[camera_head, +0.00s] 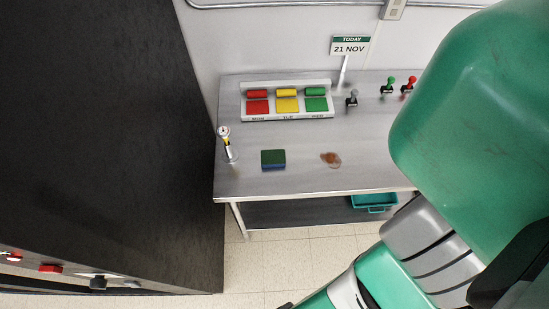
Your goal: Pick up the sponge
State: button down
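The sponge (273,157) lies flat on the metal table, left of the middle and near the front. It is a small block with a dark green top and a blue lower part. Nothing touches it. My green and grey arm fills the right side and runs down past the bottom edge. My gripper cannot be made out in the view, and the sponge is clear of the arm.
A brown stain (331,159) lies right of the sponge. Behind is a tray (287,117) with red, yellow and green compartments. A date sign (350,46) and small taps (389,86) stand farther back. A teal bin (374,202) sits below.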

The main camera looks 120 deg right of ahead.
jog(key=c, duration=2.2)
grip_release()
jog(key=shift+c, duration=2.2)
grip_release()
